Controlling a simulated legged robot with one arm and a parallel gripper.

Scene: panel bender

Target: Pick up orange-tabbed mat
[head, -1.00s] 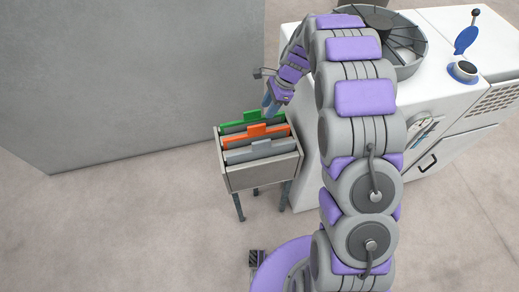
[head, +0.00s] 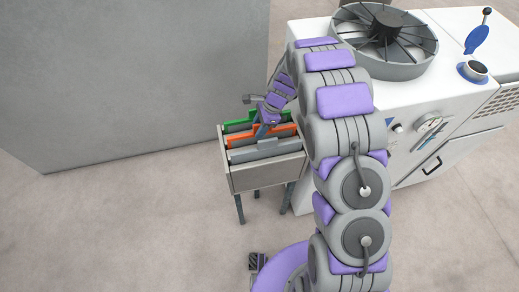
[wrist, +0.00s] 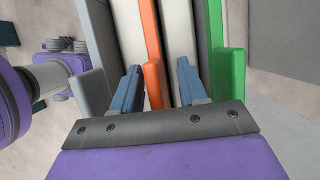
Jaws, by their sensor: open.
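The orange-tabbed mat (head: 284,131) stands upright in the bin between a grey-tabbed mat (head: 262,151) and a green-tabbed mat (head: 238,122). In the wrist view its orange tab (wrist: 154,86) lies between the two blue fingers of my gripper (wrist: 160,82). My gripper is open, one finger on each side of the tab, and I see gaps beside the tab. In the head view my gripper (head: 262,130) points down at the bin and covers part of the orange tab. How deep the fingertips reach is hard to tell.
The bin (head: 268,174) is a grey box on legs. A white machine (head: 395,150) with a round fan-like drum (head: 385,40) on top stands close at its right. A large grey panel (head: 140,80) stands behind at left. Floor in front is clear.

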